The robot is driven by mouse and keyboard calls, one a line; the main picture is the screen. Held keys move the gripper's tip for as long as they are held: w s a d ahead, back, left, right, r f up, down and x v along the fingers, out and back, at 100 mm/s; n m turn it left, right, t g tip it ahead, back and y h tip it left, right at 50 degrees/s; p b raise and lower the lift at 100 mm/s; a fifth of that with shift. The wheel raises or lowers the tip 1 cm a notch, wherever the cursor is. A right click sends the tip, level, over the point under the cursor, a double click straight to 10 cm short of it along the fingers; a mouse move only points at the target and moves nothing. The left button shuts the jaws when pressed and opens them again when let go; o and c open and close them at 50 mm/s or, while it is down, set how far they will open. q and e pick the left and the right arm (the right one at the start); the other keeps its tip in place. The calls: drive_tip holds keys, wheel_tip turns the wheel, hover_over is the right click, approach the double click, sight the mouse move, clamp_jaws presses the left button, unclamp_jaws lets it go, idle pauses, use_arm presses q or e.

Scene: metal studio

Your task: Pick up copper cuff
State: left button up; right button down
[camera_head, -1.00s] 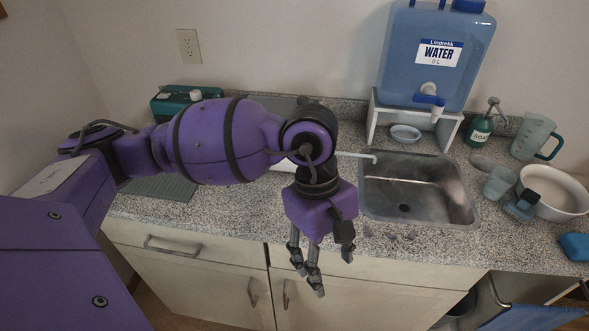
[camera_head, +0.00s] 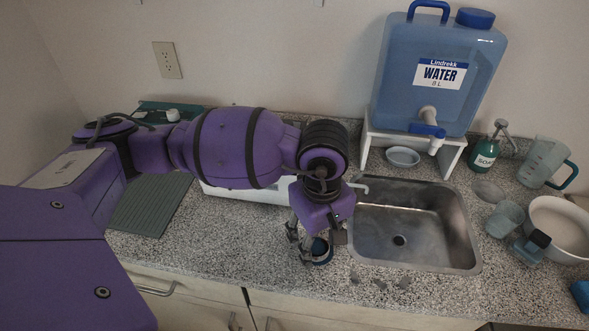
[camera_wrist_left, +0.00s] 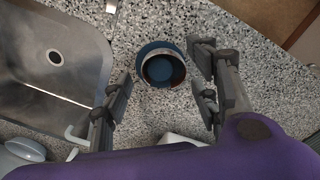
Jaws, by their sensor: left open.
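A small round blue cup-like thing (camera_wrist_left: 155,50) stands on the speckled counter, with a pale band (camera_wrist_left: 160,56) and a brownish inner side (camera_wrist_left: 159,71). The brownish part may be the copper cuff; I cannot tell cuff and cup apart surely. The same round thing (camera_head: 320,251) shows in the head view, left of the sink and partly hidden by the fingers. My left gripper (camera_head: 319,246) is open above it, fingers pointing down. In the wrist view the fingers (camera_wrist_left: 163,76) stand on both sides of it, apart from it. My right gripper is not in view.
The sink (camera_head: 415,225) lies just right of my left gripper. A blue water tank (camera_head: 440,100) stands on a white stand (camera_head: 452,158) behind it. A soap bottle (camera_head: 485,155), cups and a white bowl (camera_head: 560,225) are at the right.

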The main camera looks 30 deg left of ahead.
use_arm(q)
drive_tip(key=shift+w+f, duration=0.15)
drive_tip(key=shift+f, duration=0.6)
drive_tip(key=c, duration=1)
drive_tip(key=shift+c, duration=0.2)
drive_tip(key=shift+r, duration=0.15)
